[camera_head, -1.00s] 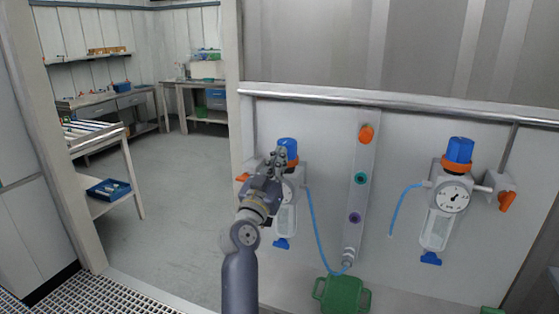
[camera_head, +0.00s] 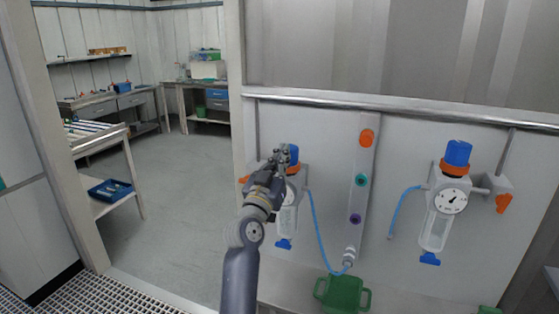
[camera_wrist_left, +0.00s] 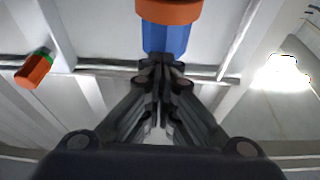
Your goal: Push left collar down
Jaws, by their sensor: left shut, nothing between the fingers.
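The left vessel (camera_head: 287,218) hangs on the wall panel, with a blue knob (camera_head: 294,150) on top and an orange collar (camera_head: 295,169) under the knob. My left gripper (camera_head: 282,153) is at the knob and hides part of the knob and collar in the head view. In the left wrist view, the shut fingers (camera_wrist_left: 161,66) are at the end of the blue knob (camera_wrist_left: 166,39). The orange collar (camera_wrist_left: 168,11) shows beyond it at the top edge. I cannot tell whether the fingers touch the knob. My right gripper is not in view.
A right vessel (camera_head: 437,226) has its own blue knob (camera_head: 458,152) and orange collar (camera_head: 455,169). A strip with coloured ports (camera_head: 361,181) stands between the vessels. A green container (camera_head: 342,293) is below. A metal rail (camera_head: 400,106) runs above.

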